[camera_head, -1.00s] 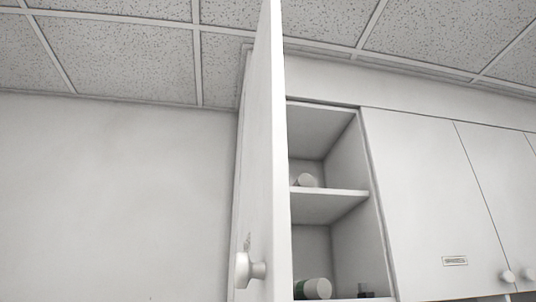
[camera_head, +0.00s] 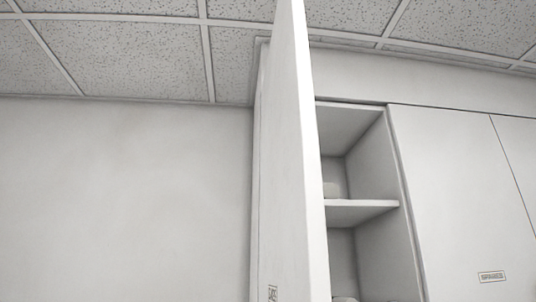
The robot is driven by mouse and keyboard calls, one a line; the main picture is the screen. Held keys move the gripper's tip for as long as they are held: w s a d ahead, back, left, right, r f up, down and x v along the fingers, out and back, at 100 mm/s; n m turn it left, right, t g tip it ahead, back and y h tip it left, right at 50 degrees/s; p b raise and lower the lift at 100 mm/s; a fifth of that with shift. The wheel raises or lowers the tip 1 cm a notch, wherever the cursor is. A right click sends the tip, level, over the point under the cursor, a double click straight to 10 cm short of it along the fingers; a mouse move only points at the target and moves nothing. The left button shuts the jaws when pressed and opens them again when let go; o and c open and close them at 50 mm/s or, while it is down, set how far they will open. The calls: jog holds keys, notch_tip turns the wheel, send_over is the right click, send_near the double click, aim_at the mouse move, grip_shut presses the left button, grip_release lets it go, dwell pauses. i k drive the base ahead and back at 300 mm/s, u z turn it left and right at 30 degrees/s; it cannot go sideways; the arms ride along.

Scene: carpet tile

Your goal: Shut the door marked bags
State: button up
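A white cabinet door (camera_head: 292,170) stands wide open, seen nearly edge-on in the middle of the head view. A small label (camera_head: 272,293) is on its outer face at the bottom edge of the picture; it is too oblique and small to read with certainty. The door's knob is not in view now. Right of the door, the open cabinet (camera_head: 362,208) shows its inside with one shelf. My gripper is not in view.
A closed door (camera_head: 455,190) with a label (camera_head: 492,277) is to the right. A bare wall (camera_head: 120,190) fills the left.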

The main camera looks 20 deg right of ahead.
aim_at(294, 262)
jog(key=u, duration=0.55)
jog(key=k, duration=1.25)
jog(key=u, duration=1.5)
jog(key=i, duration=1.65)
jog(key=z, duration=0.95)
